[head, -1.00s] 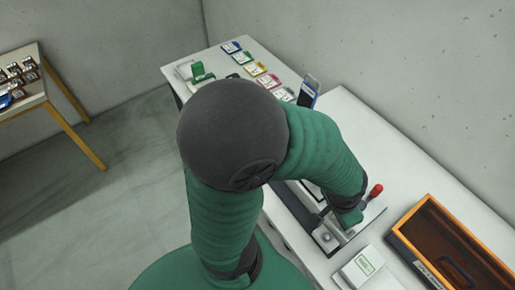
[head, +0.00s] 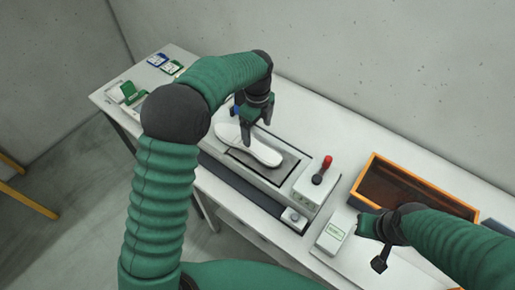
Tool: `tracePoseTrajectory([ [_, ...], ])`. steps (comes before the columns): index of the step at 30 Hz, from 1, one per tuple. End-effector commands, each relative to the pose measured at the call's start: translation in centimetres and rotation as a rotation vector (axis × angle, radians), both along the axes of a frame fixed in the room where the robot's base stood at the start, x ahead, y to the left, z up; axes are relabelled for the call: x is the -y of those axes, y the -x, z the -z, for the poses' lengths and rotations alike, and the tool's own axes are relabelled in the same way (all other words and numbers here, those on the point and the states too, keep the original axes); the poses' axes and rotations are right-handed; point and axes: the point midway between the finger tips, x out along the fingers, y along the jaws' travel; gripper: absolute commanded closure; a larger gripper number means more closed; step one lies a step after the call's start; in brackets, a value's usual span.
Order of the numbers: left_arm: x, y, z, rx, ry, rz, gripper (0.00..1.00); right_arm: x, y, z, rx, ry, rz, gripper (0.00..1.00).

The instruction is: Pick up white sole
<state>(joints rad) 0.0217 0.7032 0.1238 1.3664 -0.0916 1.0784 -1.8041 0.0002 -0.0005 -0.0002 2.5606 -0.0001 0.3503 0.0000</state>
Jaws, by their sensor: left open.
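The white sole (head: 262,150) lies on the dark plate of a grey machine (head: 265,180) on the white table. My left gripper (head: 258,138) points down over the sole, with its fingers apart, near the sole's middle. Whether the fingers touch the sole cannot be told. The gripper hides part of the sole's back side. My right gripper (head: 374,248) is at the lower right, above the table's front; its fingers are too unclear to tell their state.
A red-knobbed lever (head: 327,163) stands at the machine's right end. A white box with a green label (head: 334,233) is on the table to its right. An orange-rimmed tray (head: 372,160) is at the back right. Small coloured cards (head: 172,67) and a green item (head: 130,93) are at the far left.

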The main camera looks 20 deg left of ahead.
Motion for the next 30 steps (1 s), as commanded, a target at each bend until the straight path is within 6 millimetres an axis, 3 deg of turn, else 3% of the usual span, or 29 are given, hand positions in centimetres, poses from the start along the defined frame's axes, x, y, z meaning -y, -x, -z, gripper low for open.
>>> tracePoseTrajectory([
  [3, -0.2, 0.1, 2.5, -0.003, 0.0, -0.003, 0.14, 0.0, 0.0, -0.4, 0.0, 0.0, 0.0, 1.0],
  [9, -0.2, 0.2, 4.5, -0.002, 0.002, -0.003, 0.14, 0.0, 0.0, -1.1, 0.0, 0.0, 0.0, 1.0],
  [15, 0.2, 0.1, 8.1, -0.001, 0.0, -0.003, 0.14, 0.0, 0.0, -2.2, 0.001, 0.0, -0.001, 1.0],
  [23, 0.2, 0.0, 9.0, 0.002, 0.0, -0.004, 0.14, 0.0, 0.0, -2.2, 0.0, 0.0, 0.0, 1.0],
  [30, 0.2, 0.0, 9.0, 0.002, 0.001, -0.004, 0.43, 0.0, 0.0, -2.2, 0.0, 0.0, 0.0, 1.0],
])
